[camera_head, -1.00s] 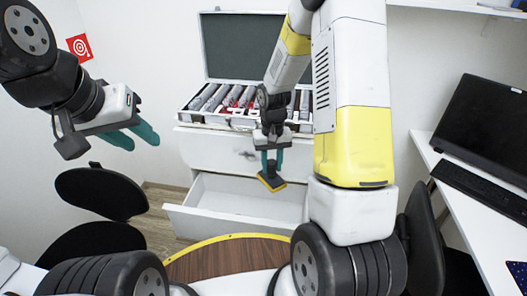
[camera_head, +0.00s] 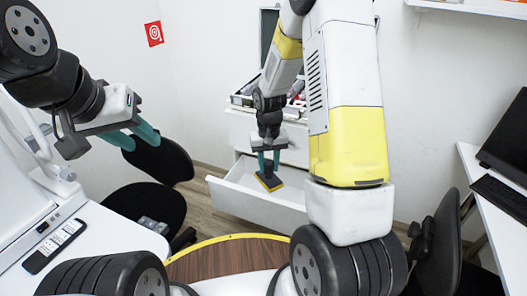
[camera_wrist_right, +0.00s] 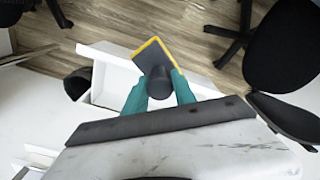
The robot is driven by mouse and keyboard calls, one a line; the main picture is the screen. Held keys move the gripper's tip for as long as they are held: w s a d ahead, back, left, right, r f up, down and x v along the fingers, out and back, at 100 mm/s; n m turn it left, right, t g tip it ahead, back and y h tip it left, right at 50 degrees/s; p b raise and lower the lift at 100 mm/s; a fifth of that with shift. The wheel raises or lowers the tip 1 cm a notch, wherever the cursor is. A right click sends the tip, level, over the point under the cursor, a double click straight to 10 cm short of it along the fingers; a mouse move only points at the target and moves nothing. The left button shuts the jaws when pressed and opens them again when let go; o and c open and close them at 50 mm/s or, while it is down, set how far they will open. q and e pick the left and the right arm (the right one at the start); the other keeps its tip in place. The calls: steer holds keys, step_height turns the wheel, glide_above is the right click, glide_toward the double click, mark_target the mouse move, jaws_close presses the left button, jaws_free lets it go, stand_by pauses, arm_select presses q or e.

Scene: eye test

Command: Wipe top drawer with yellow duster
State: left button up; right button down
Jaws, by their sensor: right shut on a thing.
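The yellow duster (camera_head: 268,184) has a dark pad with a yellow edge and a dark handle. My right gripper (camera_head: 268,160) is shut on its handle, and the pad hangs below the fingers. In the head view it overlaps the open white top drawer (camera_head: 232,196); I cannot tell whether it touches. In the right wrist view the duster pad (camera_wrist_right: 168,52) shows beyond the teal fingers of the right gripper (camera_wrist_right: 159,86), with the drawer (camera_wrist_right: 108,58) beside and below it. My left gripper (camera_head: 140,138) is empty, its teal fingers apart, at the left. My right arm hides part of the cabinet.
Items in an open case (camera_head: 242,98) sit on the cabinet. Black chairs stand left (camera_head: 150,205) and right (camera_head: 437,250). A white desk (camera_head: 105,240) with a phone (camera_head: 54,246) is at the left. A laptop (camera_head: 507,135) is at the right. Floor (camera_head: 205,215) shows left of the drawer.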

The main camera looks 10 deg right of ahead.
steer(key=w+a+f+m+t+h, duration=0.1)
steer(key=w+a+f+t+h, duration=0.15)
steer(key=w+f, duration=0.45)
steer(key=w+a+f+t+h, duration=0.1)
steer(key=w+a+f+t, duration=0.1)
steer(key=w+f+t, duration=0.35)
steer(key=w+d+f+m+t+h, duration=0.1)
steer(key=w+d+f+t+h, duration=0.1)
steer(key=w+d+t+h, duration=0.4)
steer(key=shift+w+d+f+t, duration=0.2)
steer(key=shift+w+d+t, duration=0.2)
steer(key=shift+w+d, duration=2.45)
steer(key=shift+w+d+h, duration=0.25)
steer(key=shift+w+d, duration=0.4)
steer(key=shift+d, duration=0.05)
steer(key=shift+s+d, duration=0.1)
